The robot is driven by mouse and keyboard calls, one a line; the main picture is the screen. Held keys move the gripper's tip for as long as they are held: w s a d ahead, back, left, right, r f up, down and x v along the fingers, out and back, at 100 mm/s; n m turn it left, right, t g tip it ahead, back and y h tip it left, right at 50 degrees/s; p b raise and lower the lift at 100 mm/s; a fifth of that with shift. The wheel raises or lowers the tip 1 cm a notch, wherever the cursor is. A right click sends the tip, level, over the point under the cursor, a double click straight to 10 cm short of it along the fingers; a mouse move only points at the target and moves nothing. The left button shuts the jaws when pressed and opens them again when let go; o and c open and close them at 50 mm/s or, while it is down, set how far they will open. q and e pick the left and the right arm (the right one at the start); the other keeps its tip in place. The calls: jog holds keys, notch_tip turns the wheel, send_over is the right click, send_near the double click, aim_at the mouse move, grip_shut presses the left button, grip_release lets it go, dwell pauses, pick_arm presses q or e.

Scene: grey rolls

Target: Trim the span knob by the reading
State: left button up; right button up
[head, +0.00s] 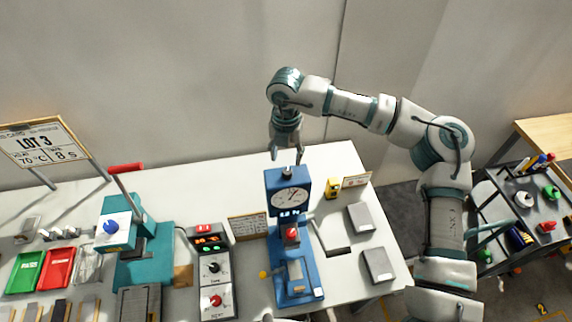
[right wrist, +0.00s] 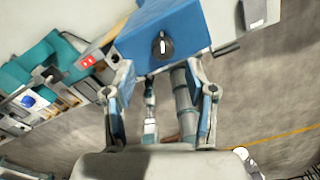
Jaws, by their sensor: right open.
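The blue test stand (head: 273,236) stands upright on the white table, with a round white dial (head: 291,198) and a small display below it. The display's digits are too small to read surely. A black knob (head: 287,173) sits on top of its blue head; in the right wrist view the knob (right wrist: 162,46) has a pale pointer mark. My right gripper (head: 286,158) points down just above the knob, its fingers apart. In the right wrist view the open fingers (right wrist: 160,78) stand to either side below the knob, holding nothing. My left gripper is not seen.
A control box (head: 211,260) with lit digits and a teal press (head: 145,240) stand left of the stand. Grey blocks (head: 360,218) and a yellow device (head: 333,187) lie to its right. A dark cart (head: 490,225) with small items stands beyond the table's right edge.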

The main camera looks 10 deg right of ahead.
aim_at(287, 171)
jog(key=f+p, duration=0.1)
jog(key=f, duration=0.3)
jog(key=shift+s+f, duration=0.15)
jog(key=shift+s, duration=0.05)
jog(key=shift+d+f, duration=0.3)
jog(key=shift+f, duration=0.45)
jog(key=shift+a, duration=0.2)
grip_shut()
